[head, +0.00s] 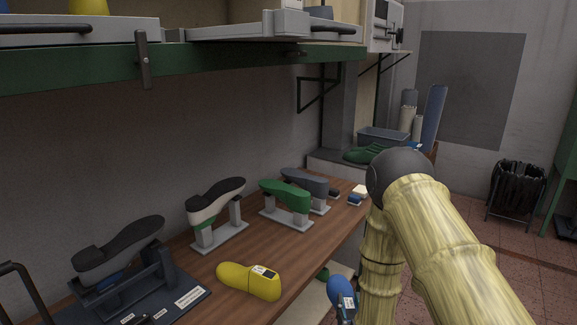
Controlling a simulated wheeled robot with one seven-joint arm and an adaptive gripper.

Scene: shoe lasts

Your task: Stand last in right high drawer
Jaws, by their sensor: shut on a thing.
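A blue last (342,292) with a white label on it stands roughly upright at the bottom of the head view, in front of the bench edge. My gripper (346,318) is only just in view below it, at the bottom edge of the picture, and is shut on the blue last. Most of the gripper is cut off. At the upper right, an open grey drawer (250,30) sits above the green shelf edge. A dark blue-grey thing shows in or behind it. Its inside is mostly hidden from this low angle.
A wooden bench (300,262) bears a yellow last (250,281), several soles on stands, including a green one (286,194), and a black stand (130,285). Another drawer (70,30), with a yellow thing above it, is at upper left. A black bin (515,190) stands right.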

